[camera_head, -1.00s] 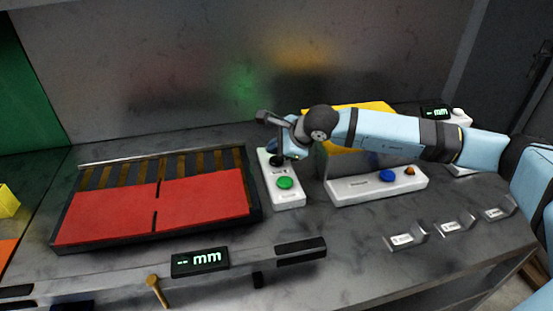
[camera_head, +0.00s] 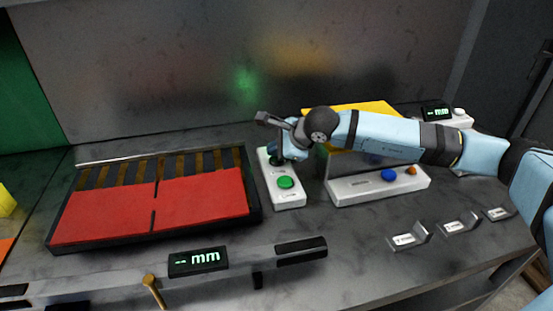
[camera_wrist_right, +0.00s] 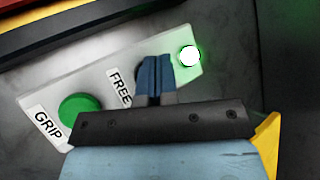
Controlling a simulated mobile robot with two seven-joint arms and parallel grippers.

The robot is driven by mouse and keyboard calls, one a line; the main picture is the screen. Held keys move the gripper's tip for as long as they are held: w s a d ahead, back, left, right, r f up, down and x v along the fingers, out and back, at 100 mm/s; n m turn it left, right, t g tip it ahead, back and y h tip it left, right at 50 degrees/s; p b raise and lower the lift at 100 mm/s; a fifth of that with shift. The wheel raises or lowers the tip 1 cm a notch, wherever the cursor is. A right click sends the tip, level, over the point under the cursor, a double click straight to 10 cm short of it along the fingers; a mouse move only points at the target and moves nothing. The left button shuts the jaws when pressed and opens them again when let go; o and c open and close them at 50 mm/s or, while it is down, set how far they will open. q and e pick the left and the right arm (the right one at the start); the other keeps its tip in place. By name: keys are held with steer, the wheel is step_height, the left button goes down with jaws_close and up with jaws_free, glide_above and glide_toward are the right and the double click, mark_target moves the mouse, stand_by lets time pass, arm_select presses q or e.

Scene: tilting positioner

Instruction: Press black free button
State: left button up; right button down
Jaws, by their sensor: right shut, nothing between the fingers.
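The white button box (camera_head: 289,199) stands right of the red-topped tray. It carries a green button (camera_head: 285,181), labelled GRIP in the right wrist view (camera_wrist_right: 79,111). The FREE label (camera_wrist_right: 120,88) sits beside my right gripper's blue fingers (camera_wrist_right: 155,80). My right gripper (camera_head: 276,159) is shut and empty, with its tips at the far part of the box. The black button is mostly hidden behind the fingers; I cannot tell if they touch it or how far it is pressed. A lamp (camera_wrist_right: 189,56) at the box's end glows whitish green. My left gripper is out of view.
The tray (camera_head: 257,205) with red plates is close on the left. A white box (camera_head: 345,191) with blue and orange buttons and a yellow-topped block (camera_head: 365,108) are on the right, under my right arm. A mm display (camera_head: 198,261) is in front. Small labelled brackets (camera_head: 409,238) stand front right.

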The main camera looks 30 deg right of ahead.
steer(key=shift+f+b, duration=0.55)
steer(key=shift+b, duration=0.1)
stand_by(0.3)
steer(key=shift+r, duration=0.95)
steer(key=shift+r+p, duration=0.85)
steer(key=shift+r, duration=1.7)
